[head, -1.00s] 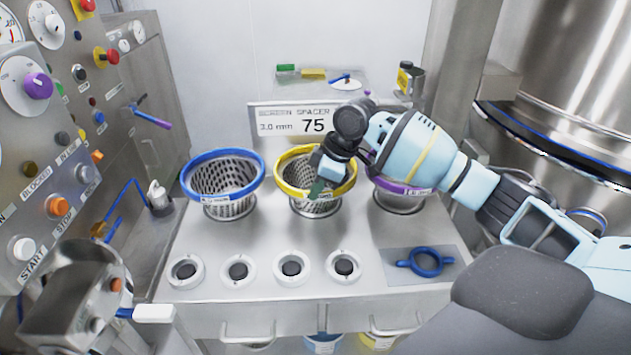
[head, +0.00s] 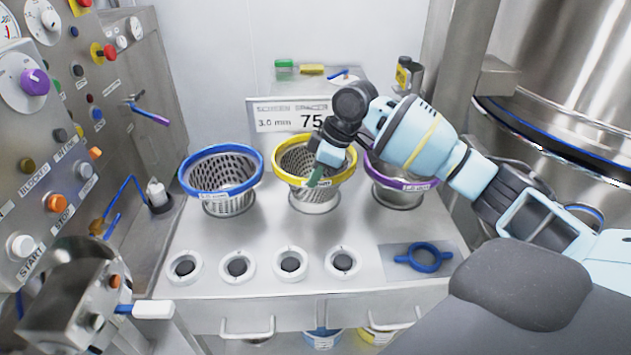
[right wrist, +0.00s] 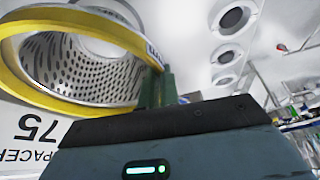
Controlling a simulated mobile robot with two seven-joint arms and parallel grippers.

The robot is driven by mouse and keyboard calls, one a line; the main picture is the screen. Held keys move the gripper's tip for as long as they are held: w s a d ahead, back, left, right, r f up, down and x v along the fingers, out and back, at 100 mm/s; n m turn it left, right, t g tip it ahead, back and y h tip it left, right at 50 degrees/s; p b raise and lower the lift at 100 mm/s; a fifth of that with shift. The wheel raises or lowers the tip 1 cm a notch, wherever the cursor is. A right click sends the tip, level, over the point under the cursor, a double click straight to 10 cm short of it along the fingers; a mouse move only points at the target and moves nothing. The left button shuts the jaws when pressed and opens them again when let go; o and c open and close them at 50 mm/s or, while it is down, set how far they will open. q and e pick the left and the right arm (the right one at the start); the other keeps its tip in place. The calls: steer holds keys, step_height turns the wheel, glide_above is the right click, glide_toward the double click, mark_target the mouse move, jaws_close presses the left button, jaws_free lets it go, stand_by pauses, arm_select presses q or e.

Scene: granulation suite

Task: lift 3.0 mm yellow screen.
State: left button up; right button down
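The yellow-rimmed screen (head: 284,172), a perforated metal basket, is the middle of three on the steel bench. Its rim is higher than its neighbours' and it appears slightly raised over its support ring (head: 315,206). My right gripper (head: 316,178) reaches in from the right, its green fingers at the front right of the yellow rim. In the right wrist view, the fingers (right wrist: 157,88) meet the end of the visible yellow rim (right wrist: 75,98) and look shut on it. The exact contact is partly hidden. My left gripper is not in view.
A blue-rimmed screen (head: 187,179) stands to the left, a purple-rimmed screen (head: 420,186) close on the right. A sign (head: 285,116) reads 3.0 mm and 75. A control panel (head: 45,160) stands left.

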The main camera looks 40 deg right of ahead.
steer(key=s+a+r, duration=0.1)
steer(key=s+a, duration=0.2)
steer(key=s, duration=0.4)
steer(key=s+a+r, duration=0.1)
steer(key=s+a, duration=0.2)
steer(key=s, duration=0.4)
steer(key=shift+s+a+r+p, duration=0.25)
steer(key=shift+s+r+p, duration=0.05)
steer(key=shift+s+p, duration=0.1)
